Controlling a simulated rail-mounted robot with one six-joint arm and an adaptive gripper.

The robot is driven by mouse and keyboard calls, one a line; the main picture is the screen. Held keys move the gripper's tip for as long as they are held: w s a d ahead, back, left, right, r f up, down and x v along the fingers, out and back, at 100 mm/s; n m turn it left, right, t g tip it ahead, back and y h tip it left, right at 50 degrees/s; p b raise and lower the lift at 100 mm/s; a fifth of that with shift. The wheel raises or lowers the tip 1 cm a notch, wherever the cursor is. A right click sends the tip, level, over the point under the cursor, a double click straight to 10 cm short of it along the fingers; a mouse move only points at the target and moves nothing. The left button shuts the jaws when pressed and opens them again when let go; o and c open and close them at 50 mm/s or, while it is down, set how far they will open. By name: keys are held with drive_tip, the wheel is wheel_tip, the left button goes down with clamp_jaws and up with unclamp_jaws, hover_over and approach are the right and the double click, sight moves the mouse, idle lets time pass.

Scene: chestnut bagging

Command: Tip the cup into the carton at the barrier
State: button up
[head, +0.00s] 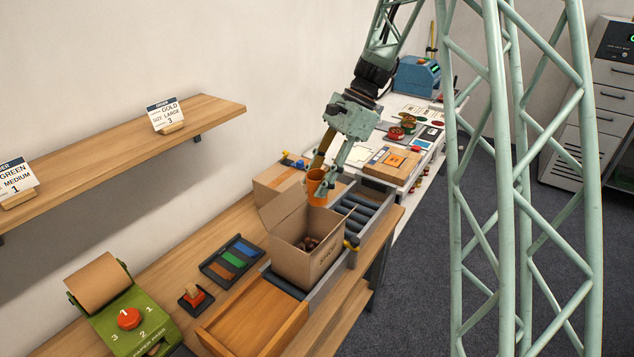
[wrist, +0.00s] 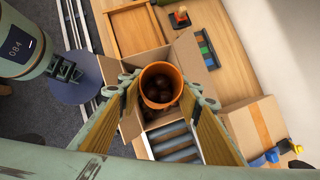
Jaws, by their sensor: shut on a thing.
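An orange cup (head: 316,187) is held between the fingers of my gripper (head: 322,180), above the back edge of the carton. In the wrist view the cup (wrist: 145,76) shows its open mouth, with several brown chestnuts (wrist: 162,90) inside. The cup looks close to upright. The open cardboard carton (head: 303,268) stands on the roller conveyor with its flaps spread. Several chestnuts (head: 308,244) lie in it. In the wrist view the cup hides much of the carton (wrist: 131,124). I cannot clearly make out the barrier.
A closed cardboard box (head: 275,183) stands behind the carton. A wooden tray (head: 250,315), a colour-pad tray (head: 232,260), a red-handled stamp (head: 194,294) and a green paper dispenser (head: 130,320) are at the front left. Empty rollers (head: 362,208) lie beyond the carton. A shelf (head: 110,155) runs along the wall.

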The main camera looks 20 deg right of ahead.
sight(308, 188)
drive_tip(key=shift+w+d+r+t+h+b, duration=0.15)
drive_tip(key=shift+t+h+b, duration=0.2)
drive_tip(key=shift+h, duration=0.9)
drive_tip(key=shift+s+d+r+t+h+b, duration=0.15)
drive_tip(key=shift+h+b, duration=0.25)
drive_tip(key=shift+h, duration=0.85)
drive_tip(key=shift+a+f+h+b, duration=0.1)
drive_tip(key=shift+f+h+b, duration=0.25)
drive_tip(key=shift+h+b, duration=0.7)
drive_tip(key=shift+h+b, duration=0.35)
drive_tip(key=shift+b, duration=0.5)
drive_tip(key=shift+f+t+h+b, duration=0.25)
drive_tip(key=shift+h+b, duration=0.25)
drive_tip(key=shift+b, duration=0.25)
drive_tip(key=shift+t+h+b, duration=0.25)
drive_tip(key=shift+h+b, duration=0.55)
drive_tip(key=shift+b, duration=0.45)
drive_tip(key=f+h+b, duration=0.1)
drive_tip(key=b, duration=0.1)
drive_tip(key=h+b, duration=0.2)
drive_tip(key=b, duration=0.1)
drive_tip(key=shift+a+f+t+h, duration=0.3)
drive_tip(key=shift+f, duration=0.05)
drive_tip(key=shift+b, duration=0.45)
drive_tip(key=h+b, duration=0.1)
drive_tip(key=b, duration=0.1)
drive_tip(key=f+h+b, duration=0.1)
drive_tip(key=b, duration=0.2)
drive_tip(key=shift+a, duration=0.2)
